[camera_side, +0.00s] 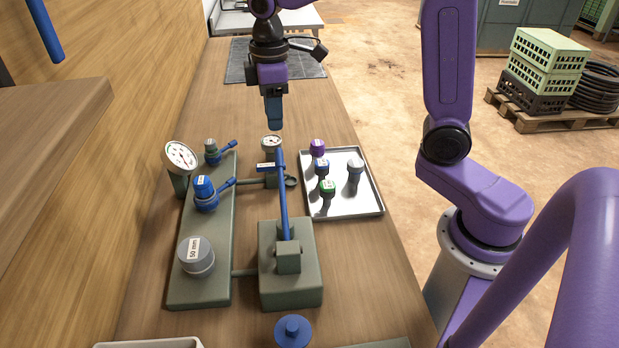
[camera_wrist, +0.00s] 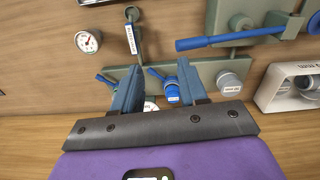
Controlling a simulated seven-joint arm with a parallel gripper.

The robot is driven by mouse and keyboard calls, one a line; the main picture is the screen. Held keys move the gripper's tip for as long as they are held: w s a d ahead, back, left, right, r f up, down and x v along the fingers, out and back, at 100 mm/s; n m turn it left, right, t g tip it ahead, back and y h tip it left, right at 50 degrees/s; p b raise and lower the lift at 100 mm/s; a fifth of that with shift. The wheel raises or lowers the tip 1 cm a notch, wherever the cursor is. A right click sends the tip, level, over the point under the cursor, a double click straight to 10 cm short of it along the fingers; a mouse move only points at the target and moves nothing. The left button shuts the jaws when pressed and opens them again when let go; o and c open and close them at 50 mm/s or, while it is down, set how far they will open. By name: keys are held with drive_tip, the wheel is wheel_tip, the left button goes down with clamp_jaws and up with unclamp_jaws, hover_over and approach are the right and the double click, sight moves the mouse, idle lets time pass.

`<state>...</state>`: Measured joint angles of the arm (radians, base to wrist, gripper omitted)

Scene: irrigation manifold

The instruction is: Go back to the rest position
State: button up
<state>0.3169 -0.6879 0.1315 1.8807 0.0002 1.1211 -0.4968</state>
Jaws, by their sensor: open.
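My gripper (camera_side: 274,124) hangs with its blue fingers pointing down in the side view, above the far end of the manifold. In the wrist view its two blue fingers (camera_wrist: 159,67) stand apart with nothing held between them.
A long blue lever (camera_side: 283,195) rises from a green block beside the manifold. A metal tray (camera_side: 367,205) holds several capped parts at the right. A small gauge (camera_side: 272,141) stands just below my fingertips in the picture. A wooden wall (camera_side: 120,70) bounds the left.

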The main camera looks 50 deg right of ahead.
drive_tip(key=s+d+f+n, duration=0.1)
drive_tip(key=s+f, duration=0.1)
drive_tip(key=s, duration=1.1)
drive_tip(key=s+d+f+n, duration=0.1)
drive_tip(key=s+f, duration=0.1)
drive_tip(key=s, duration=1.1)
drive_tip(key=shift+s+f+n, duration=0.15)
drive_tip(key=shift+f+n, duration=0.1)
drive_tip(key=shift+n, duration=0.05)
